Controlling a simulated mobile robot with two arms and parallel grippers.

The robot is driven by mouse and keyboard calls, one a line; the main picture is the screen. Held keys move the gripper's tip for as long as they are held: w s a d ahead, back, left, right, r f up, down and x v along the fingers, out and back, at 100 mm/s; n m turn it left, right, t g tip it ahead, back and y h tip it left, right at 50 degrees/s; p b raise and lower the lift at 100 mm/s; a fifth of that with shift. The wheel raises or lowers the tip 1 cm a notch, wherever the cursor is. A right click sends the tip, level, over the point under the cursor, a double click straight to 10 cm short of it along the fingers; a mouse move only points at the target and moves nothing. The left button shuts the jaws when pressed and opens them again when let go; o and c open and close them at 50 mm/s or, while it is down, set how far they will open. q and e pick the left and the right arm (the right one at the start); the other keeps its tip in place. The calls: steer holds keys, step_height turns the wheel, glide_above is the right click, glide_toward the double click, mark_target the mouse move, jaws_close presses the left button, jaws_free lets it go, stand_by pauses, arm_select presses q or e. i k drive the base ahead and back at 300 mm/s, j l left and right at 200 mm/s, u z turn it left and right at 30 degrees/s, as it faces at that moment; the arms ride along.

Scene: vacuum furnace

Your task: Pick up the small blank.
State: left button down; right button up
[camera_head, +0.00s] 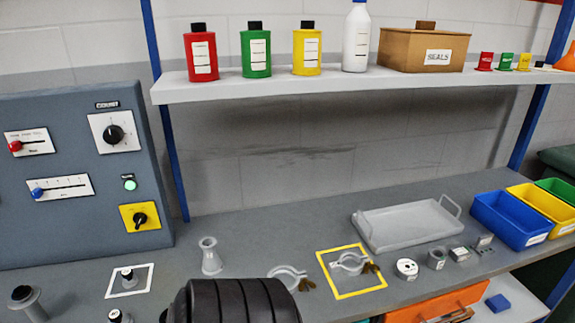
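I cannot tell for sure which part is the small blank. Several small parts stand in a row on the right of the grey bench: a round white-topped piece (406,268), a dark grey ring-like piece (437,258), a small grey block-like piece (460,254) and another small labelled piece (485,242). They are too small to read. Two round metal clamps with brown wing nuts lie left of them, one (287,277) on bare bench and one (350,264) inside a yellow square outline (347,293). Neither of my grippers is in view.
A dark ribbed shape (235,302) hides the bench at bottom centre; I cannot tell whether it is mine. A grey tray (400,238) and a blue bin (510,222) stand behind the small parts. The control panel (75,170) is at left. A shelf (350,84) overhangs the bench.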

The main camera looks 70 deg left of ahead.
mark_target(131, 280)
steer(key=k+u, duration=0.1)
steer(key=u, duration=3.35)
